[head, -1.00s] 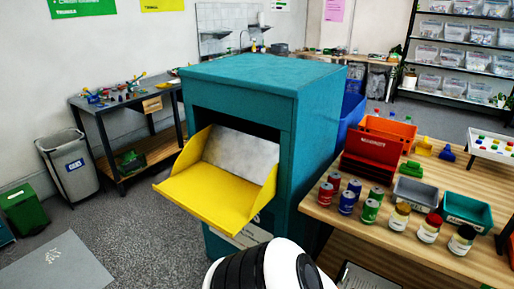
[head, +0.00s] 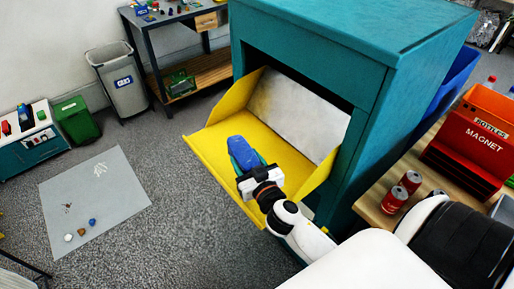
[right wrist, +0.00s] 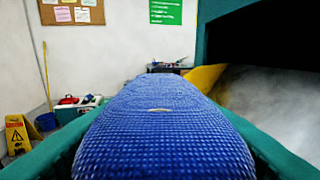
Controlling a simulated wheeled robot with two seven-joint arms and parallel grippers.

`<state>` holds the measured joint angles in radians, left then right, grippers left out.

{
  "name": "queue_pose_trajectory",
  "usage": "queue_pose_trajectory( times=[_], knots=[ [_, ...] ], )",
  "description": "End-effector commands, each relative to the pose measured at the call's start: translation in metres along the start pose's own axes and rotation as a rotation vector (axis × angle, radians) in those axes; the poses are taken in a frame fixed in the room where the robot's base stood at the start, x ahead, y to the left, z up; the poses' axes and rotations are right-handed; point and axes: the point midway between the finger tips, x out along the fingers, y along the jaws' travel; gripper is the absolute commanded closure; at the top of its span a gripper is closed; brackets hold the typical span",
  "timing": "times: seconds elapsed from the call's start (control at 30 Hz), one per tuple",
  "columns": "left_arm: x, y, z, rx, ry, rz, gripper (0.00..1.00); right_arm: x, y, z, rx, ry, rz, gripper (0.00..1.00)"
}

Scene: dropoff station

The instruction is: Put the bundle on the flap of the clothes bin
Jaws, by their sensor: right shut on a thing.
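The bundle, a rounded blue textured roll (head: 239,151), is in my right gripper (head: 247,166), which is shut on it. In the right wrist view the bundle (right wrist: 165,130) fills the middle between the two teal fingers. The clothes bin (head: 315,45) is a tall teal box with a yellow flap (head: 208,150) folded open at its front. In the head view the bundle overlaps the flap's middle; I cannot tell whether it touches the flap or hangs above it. The flap's yellow side (right wrist: 204,77) shows right of the bundle in the right wrist view. My left gripper is out of view.
A wooden table (head: 372,205) with red cans (head: 402,190) and a red magnet box (head: 470,145) stands right of the bin. A grey waste bin (head: 118,80) and a workbench stand behind left. A grey mat (head: 115,190) with small items lies on the floor at left.

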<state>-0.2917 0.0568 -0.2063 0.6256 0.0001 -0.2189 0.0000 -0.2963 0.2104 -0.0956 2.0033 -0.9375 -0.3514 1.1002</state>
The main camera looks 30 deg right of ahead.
Motion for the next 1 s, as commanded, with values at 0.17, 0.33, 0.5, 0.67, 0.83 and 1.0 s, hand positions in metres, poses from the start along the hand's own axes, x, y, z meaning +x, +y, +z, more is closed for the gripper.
queue_pose_trajectory(
  times=[0.17,0.33,0.5,0.67,0.83,1.0],
  knots=[
    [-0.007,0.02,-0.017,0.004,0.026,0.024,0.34,0.076,-0.053,-0.009,0.01,-0.004,-0.109,0.74],
    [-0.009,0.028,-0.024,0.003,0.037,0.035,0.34,0.11,-0.08,-0.015,0.012,-0.001,-0.164,0.74],
    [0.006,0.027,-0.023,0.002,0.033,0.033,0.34,0.119,-0.087,-0.042,0.012,0.002,-0.178,0.74],
    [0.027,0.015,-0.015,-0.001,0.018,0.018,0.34,0.12,-0.086,-0.072,0.011,0.002,-0.177,0.74],
    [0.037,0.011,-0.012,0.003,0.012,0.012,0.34,0.12,-0.087,-0.086,0.01,0.0,-0.177,0.74],
    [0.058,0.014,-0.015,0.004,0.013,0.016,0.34,0.121,-0.086,-0.111,0.008,0.0,-0.175,0.74]
  ],
)
